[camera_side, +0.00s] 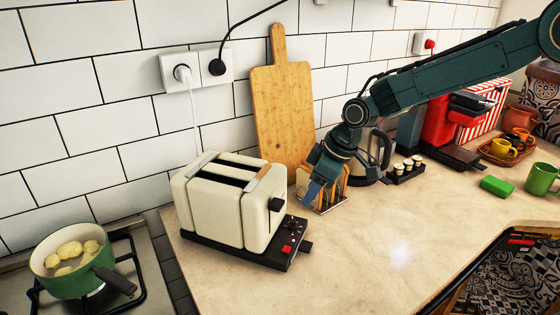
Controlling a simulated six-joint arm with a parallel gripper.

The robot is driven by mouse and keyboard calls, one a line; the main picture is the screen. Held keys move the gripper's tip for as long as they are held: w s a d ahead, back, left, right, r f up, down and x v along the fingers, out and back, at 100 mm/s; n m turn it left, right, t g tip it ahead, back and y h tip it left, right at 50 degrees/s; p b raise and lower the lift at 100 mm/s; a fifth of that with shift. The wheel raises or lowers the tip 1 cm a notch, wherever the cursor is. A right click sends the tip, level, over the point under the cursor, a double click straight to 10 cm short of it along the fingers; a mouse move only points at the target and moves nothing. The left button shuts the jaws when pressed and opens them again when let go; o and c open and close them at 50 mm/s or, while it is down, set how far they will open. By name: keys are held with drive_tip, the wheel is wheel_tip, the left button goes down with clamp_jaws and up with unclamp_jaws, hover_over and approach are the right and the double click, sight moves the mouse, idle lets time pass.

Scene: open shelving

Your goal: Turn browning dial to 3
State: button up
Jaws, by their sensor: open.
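The cream two-slot toaster (213,205) stands on the worktop with its control end facing right. A black lever (276,204) sits on that end. Below it is a dark control panel (290,240) with small knobs and red buttons. The browning dial is too small to tell apart, and its setting cannot be read. My gripper (311,197) is open and points down, right of the toaster and apart from it. It is in front of a toast rack (329,207) with bread slices, partly hiding it. I cannot tell whether it touches the rack.
A wooden board (281,110) leans on the tiled wall behind. A green pot (65,283) stands on the hob at left. The front worktop is clear.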

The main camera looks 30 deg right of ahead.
drive_tip(key=shift+v, duration=1.85)
drive_tip(key=shift+c, duration=0.3)
drive_tip(key=shift+d+f, duration=0.1)
drive_tip(key=shift+d, duration=0.05)
drive_tip(key=c, duration=0.7)
drive_tip(key=shift+w+d+f+n, duration=0.15)
drive_tip(key=shift+d+n, duration=0.1)
drive_tip(key=shift+n, duration=0.05)
clamp_jaws()
drive_tip(key=d+f+n+g+y, duration=0.1)
drive_tip(key=d+f+n+g, duration=0.1)
drive_tip(key=d+n, duration=0.3)
drive_tip(key=shift+w+d+f, duration=0.3)
drive_tip(key=shift+w+f, duration=0.1)
drive_tip(key=shift+f, duration=0.05)
